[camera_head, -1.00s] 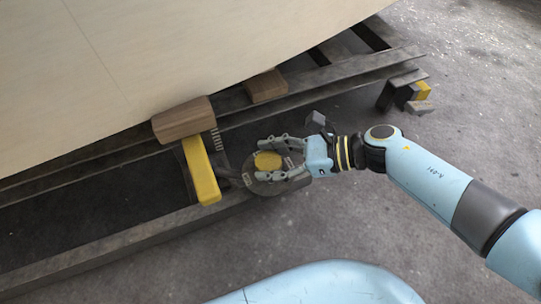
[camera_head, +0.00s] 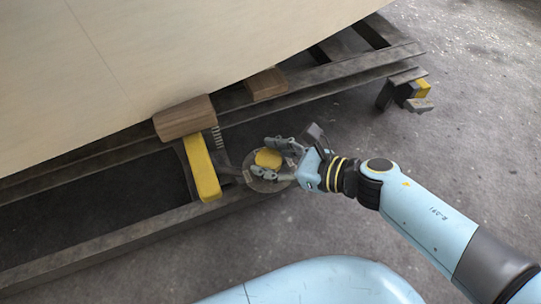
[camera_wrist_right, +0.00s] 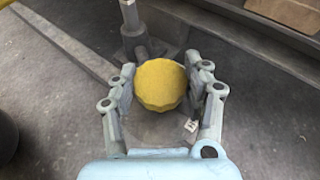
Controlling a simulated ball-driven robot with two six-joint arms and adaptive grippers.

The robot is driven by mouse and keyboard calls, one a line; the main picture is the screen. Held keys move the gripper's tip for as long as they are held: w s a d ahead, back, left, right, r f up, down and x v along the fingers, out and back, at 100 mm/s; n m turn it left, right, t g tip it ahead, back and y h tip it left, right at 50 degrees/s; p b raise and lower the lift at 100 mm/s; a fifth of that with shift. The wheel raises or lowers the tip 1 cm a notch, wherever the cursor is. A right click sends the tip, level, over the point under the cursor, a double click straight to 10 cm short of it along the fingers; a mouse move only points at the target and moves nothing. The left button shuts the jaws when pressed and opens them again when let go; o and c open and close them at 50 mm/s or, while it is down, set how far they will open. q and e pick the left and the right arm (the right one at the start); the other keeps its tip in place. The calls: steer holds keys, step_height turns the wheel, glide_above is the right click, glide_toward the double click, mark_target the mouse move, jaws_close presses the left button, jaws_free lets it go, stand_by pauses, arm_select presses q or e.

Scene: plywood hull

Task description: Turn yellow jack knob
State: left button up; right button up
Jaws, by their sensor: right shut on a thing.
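The yellow jack knob (camera_head: 268,158) sits on top of a round grey disc (camera_head: 262,183) beside the yellow jack arm (camera_head: 201,166). My right gripper (camera_head: 271,157) reaches in from the right and is shut on the knob. In the right wrist view the faceted yellow knob (camera_wrist_right: 160,85) lies between the two fingers (camera_wrist_right: 163,88), one on each side. Part of the disc is hidden under the fingers. My left gripper is not in view.
A large plywood hull (camera_head: 150,60) fills the upper left, with wooden blocks (camera_head: 184,117) under its edge. Dark cradle beams (camera_head: 120,240) run below it. A second jack with yellow (camera_head: 421,88) stands at the upper right. The concrete floor (camera_head: 430,150) is open at right.

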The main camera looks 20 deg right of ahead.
steer(key=o, duration=1.2)
steer(key=v, duration=1.2)
